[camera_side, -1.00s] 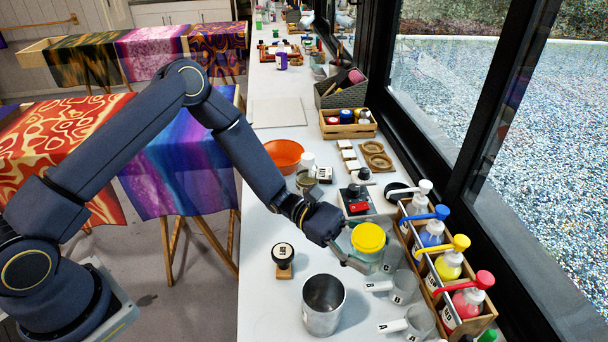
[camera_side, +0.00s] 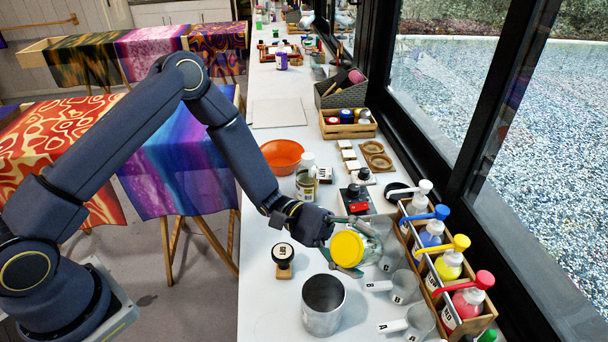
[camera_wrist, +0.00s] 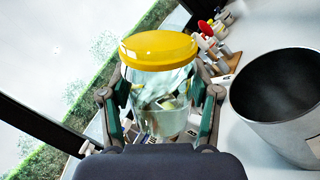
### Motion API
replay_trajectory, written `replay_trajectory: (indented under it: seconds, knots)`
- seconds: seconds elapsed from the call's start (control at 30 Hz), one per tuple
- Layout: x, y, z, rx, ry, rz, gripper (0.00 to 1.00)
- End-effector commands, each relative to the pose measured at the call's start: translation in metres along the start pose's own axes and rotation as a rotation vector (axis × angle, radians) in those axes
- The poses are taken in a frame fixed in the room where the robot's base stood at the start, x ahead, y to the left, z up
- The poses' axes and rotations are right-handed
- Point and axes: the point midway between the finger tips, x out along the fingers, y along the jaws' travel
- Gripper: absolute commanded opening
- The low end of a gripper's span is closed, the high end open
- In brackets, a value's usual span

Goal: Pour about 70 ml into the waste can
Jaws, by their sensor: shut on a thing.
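My gripper (camera_side: 350,250) is shut on a clear jar with a yellow lid (camera_side: 347,249). In the side view the jar is tilted, its lid turned toward the camera and the lower left. The jar body (camera_wrist: 160,103) shows between my fingers in the wrist view, and it looks clear; I cannot tell how much liquid it holds. The yellow lid (camera_wrist: 158,47) is on its top. The waste can (camera_side: 323,304), a grey metal can, stands upright on the table, below and left of the jar. It is also at the right of the wrist view (camera_wrist: 285,104).
A crate of pump bottles (camera_side: 450,270) stands at the right by the window. Clear cups (camera_side: 403,287) stand between crate and can. A dark-knobbed stamp (camera_side: 283,257) stands left of the jar. An orange bowl (camera_side: 283,155) is further back. The table's left front strip is bare.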

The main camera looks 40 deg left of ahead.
Motion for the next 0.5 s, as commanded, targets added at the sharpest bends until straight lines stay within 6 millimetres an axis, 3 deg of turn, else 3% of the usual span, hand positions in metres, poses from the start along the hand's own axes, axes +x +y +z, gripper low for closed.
replay_trajectory:
  seconds: [0.5]
  knots:
    - [0.0012, 0.0049, 0.0032, 0.141, -0.03, 0.001, 0.15]
